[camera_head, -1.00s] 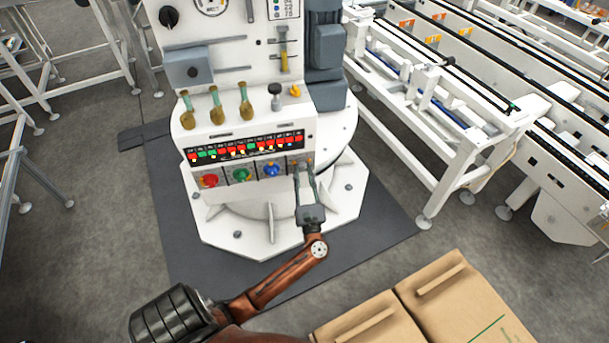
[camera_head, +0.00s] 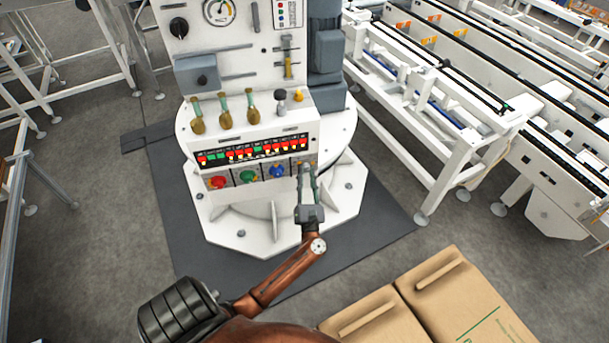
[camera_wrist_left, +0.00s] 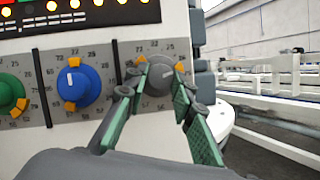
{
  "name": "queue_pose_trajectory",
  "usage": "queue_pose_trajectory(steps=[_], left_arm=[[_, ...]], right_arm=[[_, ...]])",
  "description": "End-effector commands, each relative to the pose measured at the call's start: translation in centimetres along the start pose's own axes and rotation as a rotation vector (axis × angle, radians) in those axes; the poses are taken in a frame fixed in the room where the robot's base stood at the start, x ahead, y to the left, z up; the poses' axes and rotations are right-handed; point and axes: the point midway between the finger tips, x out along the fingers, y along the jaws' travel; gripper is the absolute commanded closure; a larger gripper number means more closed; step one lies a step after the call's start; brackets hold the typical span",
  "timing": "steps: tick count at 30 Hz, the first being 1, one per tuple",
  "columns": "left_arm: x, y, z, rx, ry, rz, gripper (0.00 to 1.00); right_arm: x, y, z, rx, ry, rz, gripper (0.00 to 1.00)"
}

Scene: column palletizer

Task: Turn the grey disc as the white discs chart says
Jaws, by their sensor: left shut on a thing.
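The grey disc (camera_wrist_left: 158,76) is the rightmost knob on the panel's bottom row, ringed by printed numbers with orange marks at its edge. My left gripper (camera_wrist_left: 163,88) is shut on it, one green-padded finger on each side. In the head view my left gripper (camera_head: 306,178) reaches up to the panel's right end and hides most of the disc. The disc's pointer cannot be made out. A small chart (camera_head: 288,14) with coloured dots is at the panel's top right; its print is too small to read. My right gripper is out of view.
A blue knob (camera_wrist_left: 72,84) is just left of the grey disc, with green (camera_head: 247,177) and red (camera_head: 217,182) knobs farther left. A lit display strip (camera_head: 255,149) and several levers are above. Cardboard boxes (camera_head: 455,290) stand at front right; conveyors (camera_head: 440,110) run along the right.

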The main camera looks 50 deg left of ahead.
Motion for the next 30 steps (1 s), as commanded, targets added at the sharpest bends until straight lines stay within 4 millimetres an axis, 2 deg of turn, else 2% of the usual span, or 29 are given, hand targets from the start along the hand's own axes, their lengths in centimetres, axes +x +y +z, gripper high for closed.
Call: queue_pose_trajectory(steps=[1,5,18,30], left_arm=[[0.6,0.7,0.4,0.022,-0.001,0.002,1.0],[0.5,0.7,0.4,0.076,0.001,-0.02,1.0],[0.5,0.8,0.2,0.207,0.005,-0.072,1.0],[0.5,0.8,0.1,0.229,0.006,-0.08,1.0]], right_arm=[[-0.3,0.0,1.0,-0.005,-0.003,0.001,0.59],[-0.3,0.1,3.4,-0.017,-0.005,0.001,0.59],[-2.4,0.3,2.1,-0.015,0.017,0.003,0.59],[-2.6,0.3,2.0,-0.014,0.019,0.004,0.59]])
